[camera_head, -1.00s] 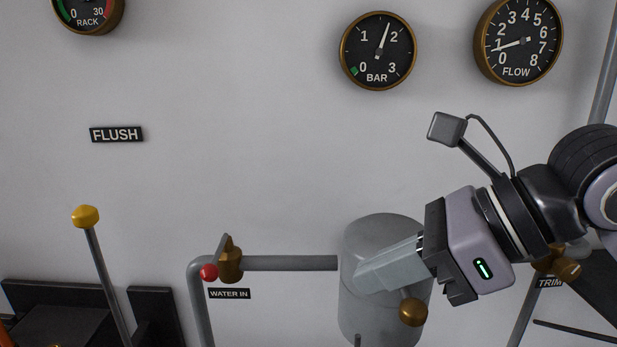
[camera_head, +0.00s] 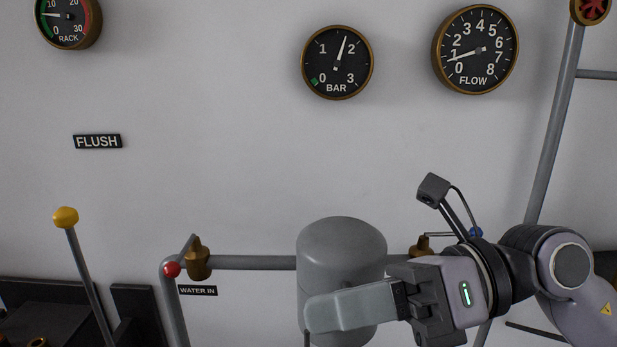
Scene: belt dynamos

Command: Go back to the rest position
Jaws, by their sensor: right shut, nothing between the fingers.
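My right gripper (camera_head: 312,313) comes in from the lower right. Its fingers are shut together, point left and hold nothing. They show in front of the lower part of a grey tank (camera_head: 340,250) and hide some of it. Whether they touch the tank I cannot tell, but no grip on it shows. My left gripper is not in view.
A grey pipe (camera_head: 250,262) with a red-tipped valve lever (camera_head: 172,269) runs into the tank above the WATER IN label (camera_head: 198,290). A yellow-knobbed lever (camera_head: 66,217) stands at left. Gauges BAR (camera_head: 337,62) and FLOW (camera_head: 475,50) hang above. The wall's middle is clear.

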